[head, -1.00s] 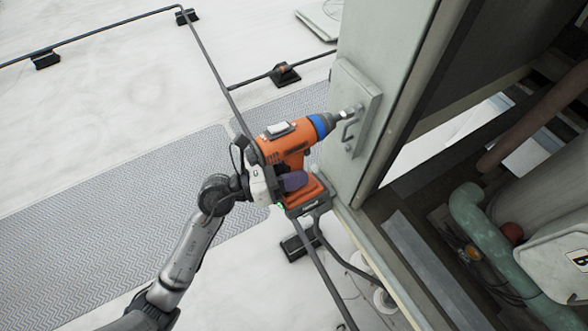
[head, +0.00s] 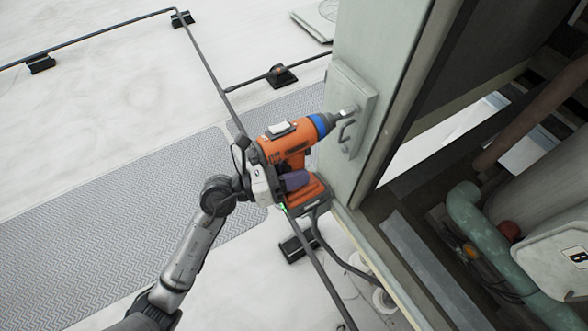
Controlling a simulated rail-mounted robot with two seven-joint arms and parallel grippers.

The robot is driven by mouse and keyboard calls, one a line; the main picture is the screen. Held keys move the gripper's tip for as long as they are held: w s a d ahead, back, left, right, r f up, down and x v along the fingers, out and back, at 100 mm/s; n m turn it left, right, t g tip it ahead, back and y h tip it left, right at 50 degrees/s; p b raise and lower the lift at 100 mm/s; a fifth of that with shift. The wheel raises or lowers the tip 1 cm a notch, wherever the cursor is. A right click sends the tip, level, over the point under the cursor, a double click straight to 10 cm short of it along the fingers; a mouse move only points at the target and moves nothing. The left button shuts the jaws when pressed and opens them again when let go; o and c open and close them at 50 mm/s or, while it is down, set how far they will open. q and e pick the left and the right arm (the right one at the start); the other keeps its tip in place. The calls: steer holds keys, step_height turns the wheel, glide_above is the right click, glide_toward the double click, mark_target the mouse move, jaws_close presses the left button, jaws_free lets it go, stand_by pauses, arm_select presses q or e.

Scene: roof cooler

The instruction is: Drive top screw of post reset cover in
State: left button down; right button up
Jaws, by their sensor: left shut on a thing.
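My left gripper (head: 272,184) is shut on the handle of an orange cordless drill (head: 288,145). The drill points right and slightly up, with its blue collar and dark chuck toward the cover. The post reset cover (head: 352,105) is a grey-green plate with a handle on the post (head: 375,40). The drill's bit end is at the upper part of the cover, above the handle. The top screw is hidden or too small to tell apart from the bit tip, and I cannot tell if they touch. My right gripper is not in view.
Dark pipes (head: 210,60) on black support blocks (head: 281,77) run over the white roof, one passing behind the drill. A grey textured walkway mat (head: 110,215) lies at left. At right is an open bay with a green pipe (head: 490,235) and a grey tank.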

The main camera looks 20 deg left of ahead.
arm_select(q)
steer(key=shift+w+d+r, duration=0.15)
steer(key=shift+w+d, duration=0.15)
steer(key=shift+w, duration=0.1)
stand_by(0.7)
steer(key=shift+w+d, duration=0.1)
steer(key=shift+w+d+p, duration=0.1)
steer(key=shift+p, duration=0.4)
stand_by(0.8)
steer(key=shift+w+d+p, duration=0.1)
steer(key=shift+p, duration=0.25)
stand_by(0.6)
stand_by(0.5)
steer(key=shift+p+v, duration=0.3)
steer(key=shift+v, duration=0.75)
steer(key=shift+s+a, duration=0.5)
steer(key=shift+s, duration=0.3)
steer(key=shift+s+a, duration=0.5)
steer(key=shift+s, duration=0.3)
steer(key=shift+s+a, duration=0.25)
steer(key=shift+s, duration=0.1)
